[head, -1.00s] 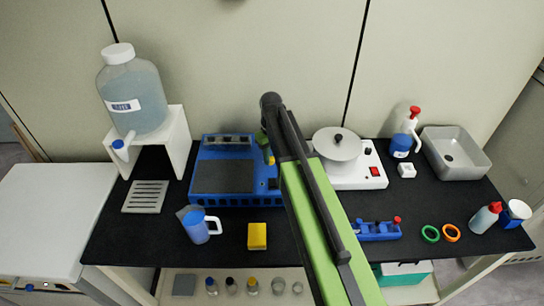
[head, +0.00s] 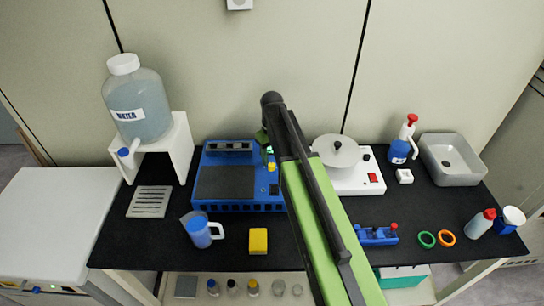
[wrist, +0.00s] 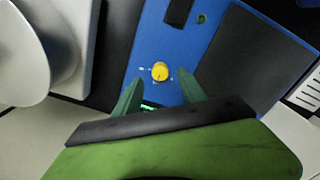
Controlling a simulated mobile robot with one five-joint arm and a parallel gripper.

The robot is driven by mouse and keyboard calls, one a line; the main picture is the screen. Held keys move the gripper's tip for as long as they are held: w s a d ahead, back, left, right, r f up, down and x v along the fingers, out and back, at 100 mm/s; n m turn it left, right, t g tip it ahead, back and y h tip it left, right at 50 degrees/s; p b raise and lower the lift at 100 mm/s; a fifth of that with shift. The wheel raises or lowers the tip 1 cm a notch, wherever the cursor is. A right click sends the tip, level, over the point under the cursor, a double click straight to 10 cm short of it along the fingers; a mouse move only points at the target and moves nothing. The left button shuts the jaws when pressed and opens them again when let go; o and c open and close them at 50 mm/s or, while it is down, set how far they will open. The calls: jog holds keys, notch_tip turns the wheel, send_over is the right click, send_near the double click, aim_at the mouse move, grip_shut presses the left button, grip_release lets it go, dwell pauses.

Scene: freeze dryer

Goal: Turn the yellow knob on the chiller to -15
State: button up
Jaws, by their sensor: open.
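The blue chiller (head: 238,206) stands at the back of the black bench, left of centre. Its yellow knob (wrist: 160,71) sits on the blue panel in the wrist view, with small white scale marks around it that are too small to read. It also shows as a small yellow spot in the head view (head: 271,167). A lit green display (wrist: 150,107) is just beyond the knob, partly hidden by my gripper. My gripper (wrist: 160,90) is open, its two green fingers pointing toward the panel on either side of the display. The knob appears free of the fingers.
A white hotplate with a round grey bowl (head: 336,151) stands close right of the chiller. A water jug (head: 138,107) on a white stand is to the left.

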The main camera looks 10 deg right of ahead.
aim_at(272, 165)
notch_tip(272, 165, up, 13)
jog(key=p, duration=1.1)
jog(key=shift+r+p, duration=0.2)
jog(key=shift+p, duration=0.15)
jog(key=s+f+m+b, duration=0.2)
jog(key=s+f+b, duration=0.3)
jog(key=s, duration=0.3)
jog(key=s+f+m+b, duration=0.2)
jog(key=s+f+b, duration=0.3)
jog(key=s, duration=0.3)
jog(key=shift+s+f+m+b, duration=0.15)
jog(key=shift+f+m+b, duration=0.15)
jog(key=shift+f+b, duration=0.05)
